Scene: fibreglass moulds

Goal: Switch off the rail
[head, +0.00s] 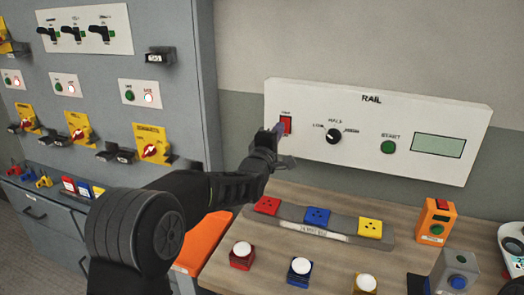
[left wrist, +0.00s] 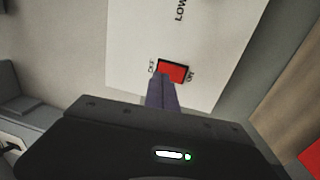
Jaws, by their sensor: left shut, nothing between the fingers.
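The white RAIL panel (head: 378,125) is on the wall, with a red rocker switch (head: 286,124) at its left end. The switch also shows in the left wrist view (left wrist: 174,71), with small lettering at both ends. My left gripper (head: 278,130) is shut and empty, its fingertips at the switch. In the left wrist view the fingertips (left wrist: 162,76) overlap one end of the red rocker. I cannot tell whether they touch it. My right gripper is not in view.
The panel also has a black knob (head: 333,136), a green START button (head: 388,147) and a display (head: 438,147). Below, a wooden bench (head: 330,250) bears a grey rail with coloured blocks, several button boxes and an orange box (head: 434,222). A grey cabinet (head: 180,90) stands left.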

